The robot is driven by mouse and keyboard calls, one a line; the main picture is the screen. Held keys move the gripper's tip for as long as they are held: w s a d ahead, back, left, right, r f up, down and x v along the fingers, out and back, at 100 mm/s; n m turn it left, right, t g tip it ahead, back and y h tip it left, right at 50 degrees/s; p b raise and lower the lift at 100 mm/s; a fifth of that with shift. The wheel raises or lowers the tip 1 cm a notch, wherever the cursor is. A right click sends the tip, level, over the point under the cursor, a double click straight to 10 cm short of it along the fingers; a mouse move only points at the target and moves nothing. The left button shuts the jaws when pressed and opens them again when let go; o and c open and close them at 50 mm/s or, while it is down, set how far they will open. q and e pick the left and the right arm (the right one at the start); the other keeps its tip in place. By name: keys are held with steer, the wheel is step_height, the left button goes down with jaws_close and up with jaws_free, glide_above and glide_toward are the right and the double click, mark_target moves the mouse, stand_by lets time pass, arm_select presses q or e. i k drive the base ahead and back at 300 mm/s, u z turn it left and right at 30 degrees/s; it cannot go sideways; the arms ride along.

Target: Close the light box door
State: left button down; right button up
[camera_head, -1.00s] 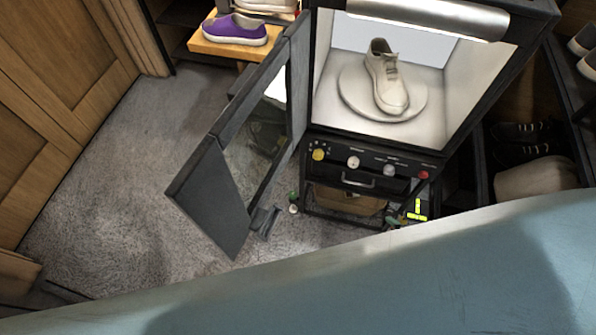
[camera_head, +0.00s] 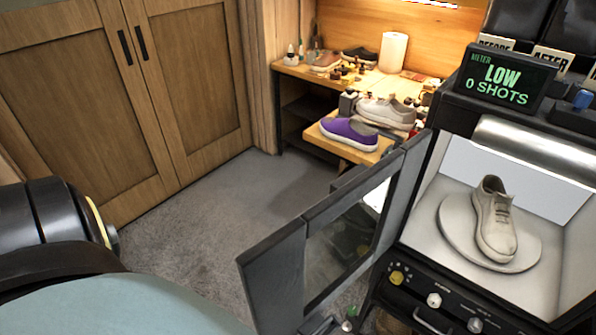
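The light box (camera_head: 432,160) stands at the right of the head view, with its lit white inside showing. Its dark framed door (camera_head: 275,275) with a window hangs open, swung out to the left and toward me. A pale sneaker (camera_head: 493,222) sits on a round white turntable (camera_head: 453,232) inside the box. The door's lower end is cut off by the picture edge.
A wooden workbench (camera_head: 350,152) with a purple sneaker (camera_head: 348,132), other shoes and bottles stands behind the door. Wooden cabinet doors (camera_head: 75,100) close off the left. Grey carpet (camera_head: 215,215) lies clear between them. A display (camera_head: 502,82) on the box reads "LOW 0 SHOTS".

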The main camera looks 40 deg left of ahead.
mark_target(271, 272)
steer(key=z, duration=1)
steer(key=k, duration=1)
steer(key=u, duration=1.2)
steer(key=i, duration=0.5)
